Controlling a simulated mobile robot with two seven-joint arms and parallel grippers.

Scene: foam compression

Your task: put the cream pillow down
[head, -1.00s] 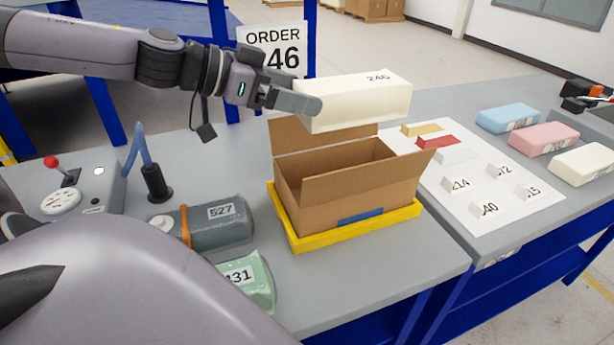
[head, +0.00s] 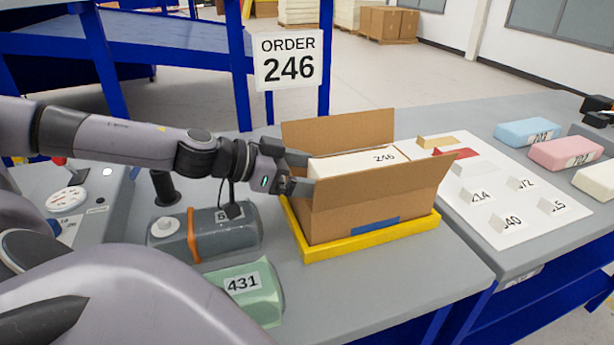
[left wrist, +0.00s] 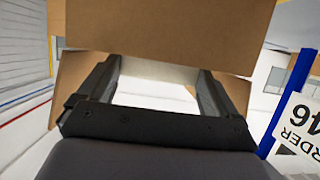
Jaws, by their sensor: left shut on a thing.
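The cream pillow (head: 350,163), marked 246, lies level inside the open cardboard box (head: 375,205). Its top shows near the rim; its lower part is hidden by the front flap. My left gripper (head: 303,173) is at the box's left end, shut on the pillow's near left end. In the left wrist view the pale pillow (left wrist: 158,92) shows between the two fingers, with brown cardboard above and at both sides. At the right edge of the head view, dark finger-like parts (head: 597,110) may be my right gripper; its opening is unclear.
The box stands in a yellow tray (head: 370,238). A grey cylinder (head: 225,235) and a green pack marked 431 (head: 245,290) lie left of it. Right is a white sheet (head: 500,225) with small blocks, then blue (head: 527,132) and pink (head: 565,152) foam blocks.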

